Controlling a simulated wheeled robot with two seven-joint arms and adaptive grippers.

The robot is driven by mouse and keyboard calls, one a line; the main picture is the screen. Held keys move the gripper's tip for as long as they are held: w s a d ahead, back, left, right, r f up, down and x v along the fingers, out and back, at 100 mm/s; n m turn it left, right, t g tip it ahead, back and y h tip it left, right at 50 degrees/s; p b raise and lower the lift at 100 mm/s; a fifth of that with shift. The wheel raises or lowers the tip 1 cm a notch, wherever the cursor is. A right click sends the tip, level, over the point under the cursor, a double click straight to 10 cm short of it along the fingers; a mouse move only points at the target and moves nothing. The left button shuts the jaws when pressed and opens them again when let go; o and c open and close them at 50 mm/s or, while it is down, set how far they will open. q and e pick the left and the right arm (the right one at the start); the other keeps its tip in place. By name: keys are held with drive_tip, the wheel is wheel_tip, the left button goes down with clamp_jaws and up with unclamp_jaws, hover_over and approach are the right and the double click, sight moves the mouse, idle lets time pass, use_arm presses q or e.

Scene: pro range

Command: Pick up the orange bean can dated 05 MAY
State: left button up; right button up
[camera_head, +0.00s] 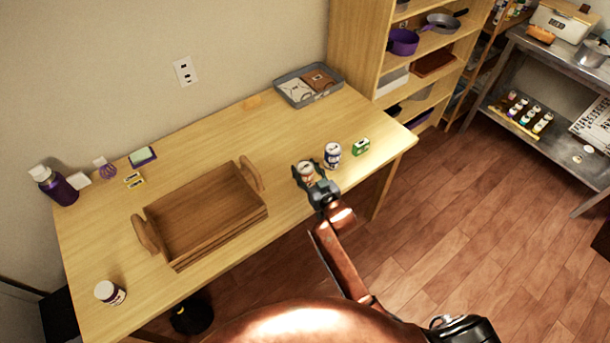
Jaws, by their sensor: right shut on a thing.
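A small can (306,169) with a pale top and a brownish-orange side stands at the front right of the wooden table. My right gripper (311,180) reaches it from the front and is shut on it. The fingers hide part of the can. Its label and date are too small to read. It seems to be at table height; I cannot tell whether it is lifted. My left gripper is not in view.
A wooden tray (208,220) with handles lies to the left. A grey tray (309,88) sits at the back. The table (225,140) behind the gripper is mostly clear.

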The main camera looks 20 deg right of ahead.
drive_tip(key=c, duration=0.6)
drive_tip(key=shift+c, duration=0.3)
drive_tip(key=shift+r, duration=0.2)
